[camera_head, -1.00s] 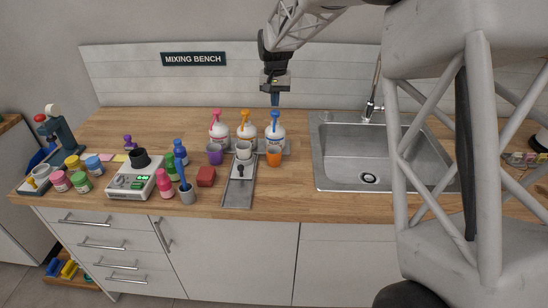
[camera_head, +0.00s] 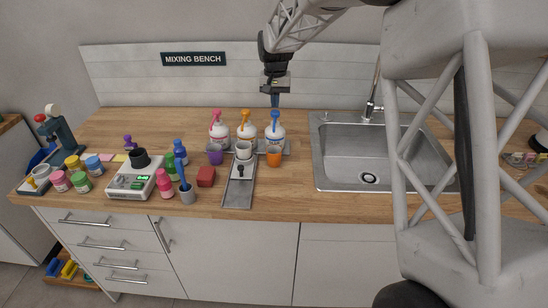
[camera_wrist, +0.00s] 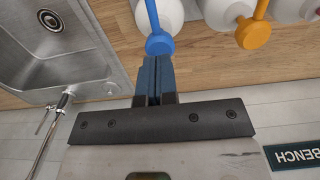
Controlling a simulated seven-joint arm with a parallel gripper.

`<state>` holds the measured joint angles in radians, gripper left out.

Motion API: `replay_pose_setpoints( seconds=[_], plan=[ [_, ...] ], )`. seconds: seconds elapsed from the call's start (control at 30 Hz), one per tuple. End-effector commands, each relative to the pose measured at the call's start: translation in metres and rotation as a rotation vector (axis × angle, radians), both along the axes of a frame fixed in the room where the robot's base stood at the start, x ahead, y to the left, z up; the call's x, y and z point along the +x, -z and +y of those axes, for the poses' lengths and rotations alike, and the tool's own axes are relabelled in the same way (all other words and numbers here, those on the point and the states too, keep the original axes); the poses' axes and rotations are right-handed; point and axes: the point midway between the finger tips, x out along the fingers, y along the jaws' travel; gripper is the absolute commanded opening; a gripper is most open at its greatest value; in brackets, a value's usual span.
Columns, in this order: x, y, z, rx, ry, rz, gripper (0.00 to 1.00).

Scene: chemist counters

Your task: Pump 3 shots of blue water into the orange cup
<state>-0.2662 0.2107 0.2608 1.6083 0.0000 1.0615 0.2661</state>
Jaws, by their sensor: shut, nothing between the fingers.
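The white bottle with the blue pump (camera_head: 275,134) stands at the right end of a row of three pump bottles. Its blue pump head also shows in the wrist view (camera_wrist: 160,43). The orange cup (camera_head: 274,160) stands upright just in front of this bottle, under its spout side. I cannot see into the cup. My gripper (camera_head: 275,104) is shut and empty, pointing down right above the blue pump head. In the wrist view its closed blue fingertips (camera_wrist: 155,62) are at the edge of the pump head. Whether they touch it I cannot tell.
The orange-pump bottle (camera_head: 245,131) and pink-pump bottle (camera_head: 219,133) stand close on the left. A purple cup (camera_head: 215,158) and a white cup (camera_head: 243,152) stand in front of them. The sink (camera_head: 335,175) and faucet (camera_head: 370,108) are to the right.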

Motion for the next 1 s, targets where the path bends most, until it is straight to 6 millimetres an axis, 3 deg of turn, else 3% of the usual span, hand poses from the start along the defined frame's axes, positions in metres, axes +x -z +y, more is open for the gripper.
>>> replay_pose_setpoints(
  seconds=[1.0],
  plan=[
    [0.0,0.026,0.0,0.0,0.0,0.001,0.0]
  ],
)
